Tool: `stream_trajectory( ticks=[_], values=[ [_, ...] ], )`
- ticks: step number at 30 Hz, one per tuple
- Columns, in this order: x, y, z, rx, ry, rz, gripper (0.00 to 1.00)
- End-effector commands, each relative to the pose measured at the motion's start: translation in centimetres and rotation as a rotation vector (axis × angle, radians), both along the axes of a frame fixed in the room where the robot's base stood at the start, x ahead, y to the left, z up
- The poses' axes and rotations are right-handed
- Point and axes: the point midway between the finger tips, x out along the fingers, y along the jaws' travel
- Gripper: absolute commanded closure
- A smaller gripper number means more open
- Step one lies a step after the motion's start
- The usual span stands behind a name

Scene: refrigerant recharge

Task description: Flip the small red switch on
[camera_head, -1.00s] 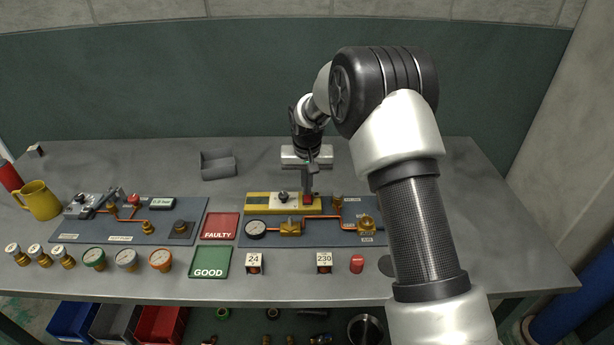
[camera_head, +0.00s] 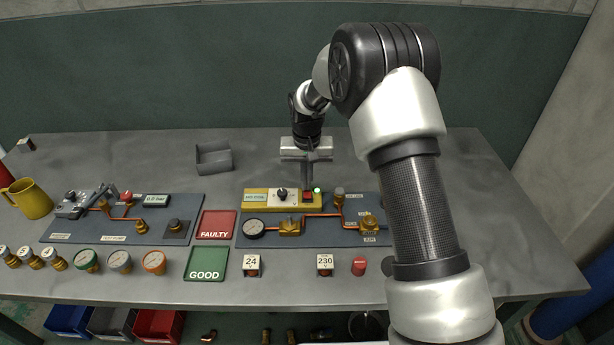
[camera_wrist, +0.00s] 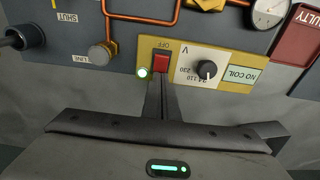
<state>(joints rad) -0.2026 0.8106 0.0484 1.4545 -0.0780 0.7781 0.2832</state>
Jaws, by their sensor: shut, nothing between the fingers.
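The small red switch (camera_head: 308,196) sits on the yellow panel (camera_head: 256,198) at the back of the right-hand board. In the wrist view the red switch (camera_wrist: 162,62) has an OFF label on its far side. A round lamp (camera_head: 317,190) beside it glows green; it also shows in the wrist view (camera_wrist: 143,72). My gripper (camera_head: 307,183) is shut and empty, pointing down just behind the switch. In the wrist view its fingertips (camera_wrist: 161,82) are close to the switch's near edge; I cannot tell whether they touch.
Copper pipes, brass fittings and a gauge (camera_head: 254,228) are in front. FAULTY (camera_head: 216,225) and GOOD (camera_head: 206,264) trays lie left. A grey bin (camera_head: 213,160) stands behind.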

Motion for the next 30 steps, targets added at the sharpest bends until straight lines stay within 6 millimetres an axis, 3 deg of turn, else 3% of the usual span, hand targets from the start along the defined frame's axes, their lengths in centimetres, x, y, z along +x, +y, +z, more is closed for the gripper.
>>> stream_trajectory(
  ticks=[1, 7, 18, 30],
  values=[
    [-0.3, -0.2, -0.8, -0.004, 0.010, -0.001, 1.00],
    [-0.7, -0.3, -1.1, -0.007, 0.022, -0.002, 1.00],
    [-2.3, -0.2, -1.2, -0.006, 0.027, 0.000, 1.00],
    [-2.5, -0.1, -0.9, -0.004, 0.027, 0.000, 1.00]
  ],
)
